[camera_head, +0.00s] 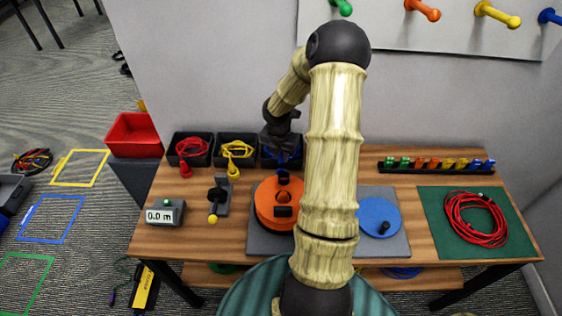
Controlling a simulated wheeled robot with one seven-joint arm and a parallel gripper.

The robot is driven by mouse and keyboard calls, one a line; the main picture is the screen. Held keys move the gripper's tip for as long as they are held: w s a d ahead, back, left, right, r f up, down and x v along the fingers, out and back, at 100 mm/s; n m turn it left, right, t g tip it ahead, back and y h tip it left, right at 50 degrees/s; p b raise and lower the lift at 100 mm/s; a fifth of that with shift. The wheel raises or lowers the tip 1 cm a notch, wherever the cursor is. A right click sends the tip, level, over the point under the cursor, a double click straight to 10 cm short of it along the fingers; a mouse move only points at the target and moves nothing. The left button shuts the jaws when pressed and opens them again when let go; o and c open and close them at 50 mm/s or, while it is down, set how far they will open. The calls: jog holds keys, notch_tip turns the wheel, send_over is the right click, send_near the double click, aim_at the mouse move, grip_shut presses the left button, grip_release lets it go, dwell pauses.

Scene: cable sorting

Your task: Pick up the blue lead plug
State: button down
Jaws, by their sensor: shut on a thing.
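My gripper (283,147) is at the third black bin (265,163), behind the orange reel, pointing down. It is shut on the blue lead plug, which is small and largely hidden by the dark fingers. Blue lead (291,158) shows around and below the fingers at the bin. I cannot tell whether the plug is clear of the bin.
Bins with a red lead (192,147) and a yellow lead (238,150) stand to the left. The orange reel (265,208) and blue reel (376,214) lie in front. A connector rack (436,166), red coil (475,218) and meter (166,213) are also on the table.

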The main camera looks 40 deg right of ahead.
jog(key=shift+r, duration=2.05)
